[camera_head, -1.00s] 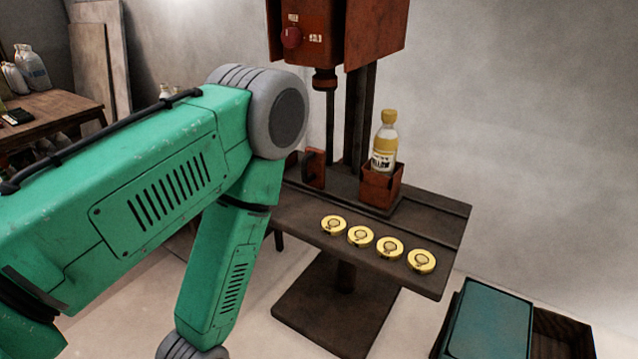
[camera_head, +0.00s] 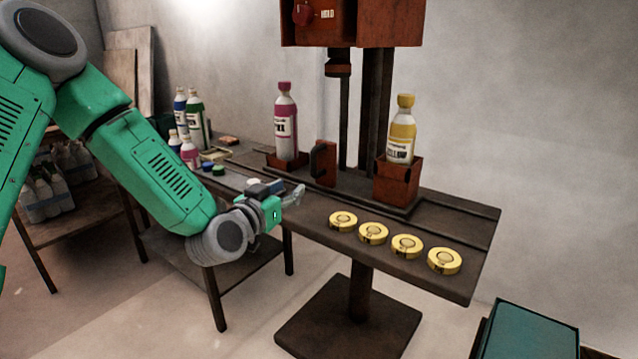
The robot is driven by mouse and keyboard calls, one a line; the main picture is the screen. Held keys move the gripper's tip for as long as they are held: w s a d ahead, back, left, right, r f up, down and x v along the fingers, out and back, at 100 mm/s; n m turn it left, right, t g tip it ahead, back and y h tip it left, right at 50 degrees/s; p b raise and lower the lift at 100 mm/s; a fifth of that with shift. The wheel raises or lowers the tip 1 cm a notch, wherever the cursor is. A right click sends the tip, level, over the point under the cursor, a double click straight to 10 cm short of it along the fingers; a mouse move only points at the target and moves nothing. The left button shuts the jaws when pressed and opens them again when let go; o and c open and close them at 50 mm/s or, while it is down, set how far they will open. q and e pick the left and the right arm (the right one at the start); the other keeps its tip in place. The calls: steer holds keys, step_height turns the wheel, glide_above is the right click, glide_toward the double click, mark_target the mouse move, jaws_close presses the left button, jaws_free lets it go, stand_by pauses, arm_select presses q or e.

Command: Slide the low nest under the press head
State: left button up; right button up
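The low nest (camera_head: 288,165) is a shallow rusty-red holder on the left part of the press table (camera_head: 455,262). A bottle with magenta contents and cap (camera_head: 286,125) stands upright in it. A taller red nest (camera_head: 397,184) to the right holds a yellow bottle (camera_head: 402,130). The press head (camera_head: 338,68) hangs between the two nests, above a red block with a black handle (camera_head: 321,163). My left gripper (camera_head: 294,196) is at the table's front left edge, in front of the low nest and apart from it. Its pale fingers are too small to judge. My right gripper is out of view.
Several yellow round discs (camera_head: 373,233) lie in a row along the table's front. A side table on the left carries bottles (camera_head: 195,117) and small caps (camera_head: 212,167). A teal-lidded box (camera_head: 525,335) is at lower right.

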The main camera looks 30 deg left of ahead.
mark_target(312, 164)
arm_select(q)
steer(key=w+b, duration=0.1)
steer(key=w, duration=0.3)
steer(key=w+a, duration=0.1)
steer(key=w, duration=0.4)
steer(key=w+a+b, duration=0.1)
steer(key=w, duration=0.4)
steer(key=shift+a+r+b, duration=0.25)
steer(key=shift+r+b, duration=0.05)
jaws_close()
